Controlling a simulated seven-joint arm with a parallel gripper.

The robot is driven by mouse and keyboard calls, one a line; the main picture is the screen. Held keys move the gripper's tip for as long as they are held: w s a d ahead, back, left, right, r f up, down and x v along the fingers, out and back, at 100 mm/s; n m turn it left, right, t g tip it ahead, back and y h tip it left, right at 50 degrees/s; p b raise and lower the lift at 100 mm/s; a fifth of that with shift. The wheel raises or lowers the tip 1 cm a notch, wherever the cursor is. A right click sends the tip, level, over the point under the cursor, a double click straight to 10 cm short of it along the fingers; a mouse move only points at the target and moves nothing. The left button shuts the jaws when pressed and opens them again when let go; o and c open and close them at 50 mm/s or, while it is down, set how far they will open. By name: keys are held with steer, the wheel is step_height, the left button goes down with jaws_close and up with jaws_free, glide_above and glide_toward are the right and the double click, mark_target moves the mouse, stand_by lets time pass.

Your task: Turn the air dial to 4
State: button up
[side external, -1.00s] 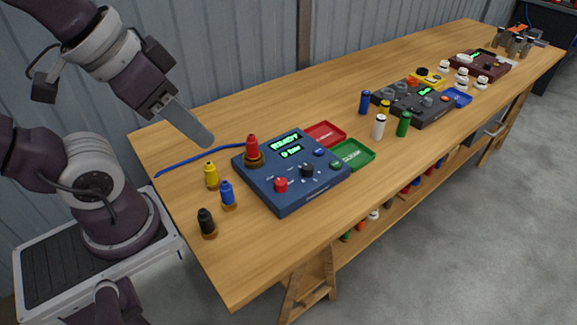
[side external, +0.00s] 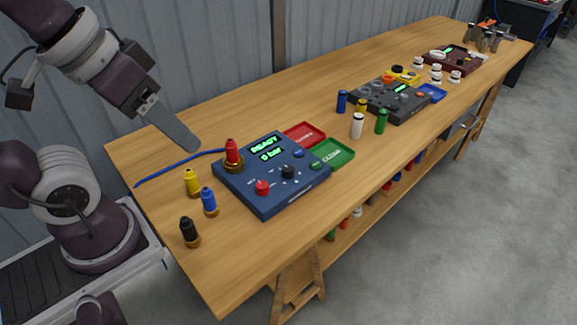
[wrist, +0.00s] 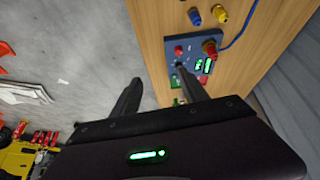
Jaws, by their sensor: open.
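A blue control box (side external: 255,200) stands on the near part of the bench, its display (side external: 265,148) reading "READY" and "0 bar". It carries a black knob (side external: 288,172) with white marks around it and a red knob (side external: 262,187); I cannot read their labels, nor tell which is the air dial. In the wrist view the box (wrist: 187,39) and the red knob (wrist: 179,50) show beyond the fingers. My gripper (wrist: 153,80) is open and empty. In the side view its fingers (side external: 178,132) hang above the bench, up and left of the box, apart from both knobs.
A blue hose (side external: 175,167) lies behind.

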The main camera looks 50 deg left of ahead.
steer(key=w+n+g+h, duration=0.2)
steer(key=w+n, duration=0.4)
steer(key=w, duration=0.2)
steer(key=n+g+y, duration=0.2)
steer(key=n+g, duration=0.2)
steer(key=n, duration=1.3)
glide_above(287, 167)
step_height(287, 167, down, 20)
steer(key=shift+d+f, duration=0.15)
steer(key=shift+n, duration=0.5)
step_height(287, 167, down, 7)
steer(key=shift+f, duration=0.55)
jaws_close()
